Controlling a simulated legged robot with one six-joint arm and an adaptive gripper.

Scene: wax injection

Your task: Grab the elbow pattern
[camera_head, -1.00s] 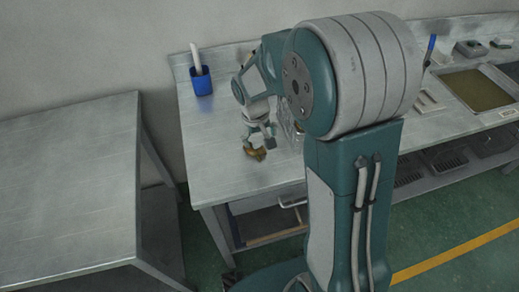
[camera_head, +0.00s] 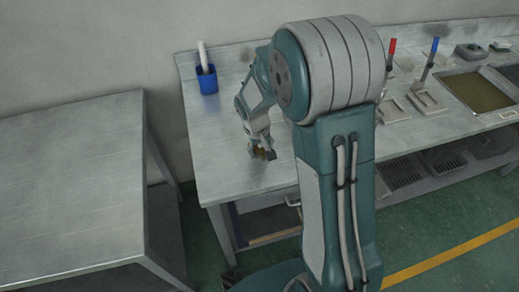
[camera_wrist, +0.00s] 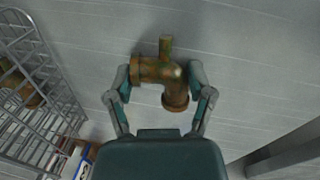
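The elbow pattern (camera_wrist: 160,72), a mottled brown-and-green bent pipe with a short stub, lies on the grey bench in the wrist view. My gripper (camera_wrist: 160,75) is open, with one finger on each side of the elbow's body; the gaps are small, and I cannot tell whether either finger touches it. In the head view my gripper (camera_head: 262,153) is low over the bench near its front edge, hiding most of the brown elbow (camera_head: 261,154).
A wire rack (camera_wrist: 40,75) with brown pieces inside stands left in the wrist view. The bench (camera_head: 215,165) carries a blue cup (camera_head: 206,79) at the back and a tray (camera_head: 478,91) at right. A separate grey table (camera_head: 70,180) stands left.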

